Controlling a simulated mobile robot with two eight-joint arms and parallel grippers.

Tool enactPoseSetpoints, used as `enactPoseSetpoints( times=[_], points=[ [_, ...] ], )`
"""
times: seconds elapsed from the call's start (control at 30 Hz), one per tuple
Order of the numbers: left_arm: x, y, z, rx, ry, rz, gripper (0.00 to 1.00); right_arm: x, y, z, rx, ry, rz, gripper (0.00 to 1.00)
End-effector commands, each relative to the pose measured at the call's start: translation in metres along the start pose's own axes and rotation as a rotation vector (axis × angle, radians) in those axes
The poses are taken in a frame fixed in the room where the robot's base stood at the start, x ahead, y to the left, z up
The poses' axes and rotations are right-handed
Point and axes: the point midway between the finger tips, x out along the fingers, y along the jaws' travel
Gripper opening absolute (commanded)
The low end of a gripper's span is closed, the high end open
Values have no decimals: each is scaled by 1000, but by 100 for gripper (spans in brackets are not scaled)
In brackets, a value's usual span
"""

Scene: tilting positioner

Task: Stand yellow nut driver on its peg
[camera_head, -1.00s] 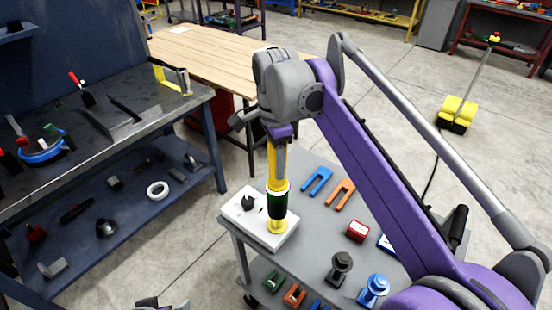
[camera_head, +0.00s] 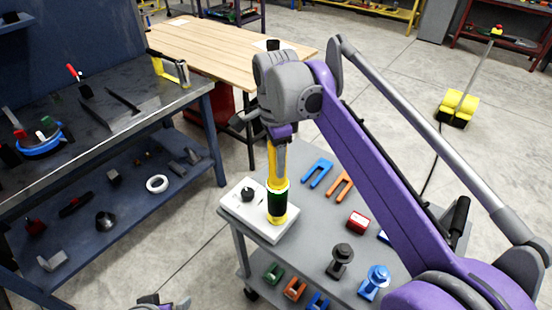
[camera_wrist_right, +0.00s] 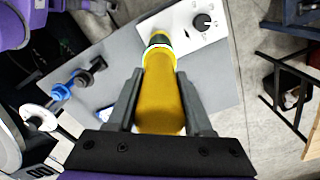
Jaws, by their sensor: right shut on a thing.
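My right gripper (camera_head: 279,165) points down and is shut on the yellow nut driver (camera_wrist_right: 161,95), whose yellow handle fills the space between the fingers in the wrist view. In the head view the nut driver (camera_head: 271,170) hangs upright over the white block (camera_head: 235,208). Below the handle are a bright ring and a dark green-black section (camera_head: 277,203), with a yellow round part (camera_head: 279,219) at the block's top. The peg is not clearly seen, and I cannot tell whether the driver is around it. Part of what seems my left gripper (camera_head: 160,303) shows at the bottom edge.
The white block, with a black knob (camera_head: 248,194), stands on a grey cart (camera_head: 310,215). Blue (camera_head: 317,172) and orange (camera_head: 340,184) forks, a red box (camera_head: 357,222), and black (camera_head: 339,261) and blue (camera_head: 374,281) fittings lie nearby. A workbench (camera_head: 90,130) is at left.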

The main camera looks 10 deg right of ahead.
Motion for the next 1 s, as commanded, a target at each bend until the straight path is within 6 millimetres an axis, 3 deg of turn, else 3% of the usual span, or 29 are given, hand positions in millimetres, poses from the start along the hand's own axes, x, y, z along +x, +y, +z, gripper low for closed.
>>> enactPoseSetpoints(
  times=[0.37,1.0],
  points=[
    [0,0,0,0,0,0,100,1,0,0,0,0,0,0],
    [9,0,10,0,-9,0,100,24,0,0,0,0,1,0]
  ],
)
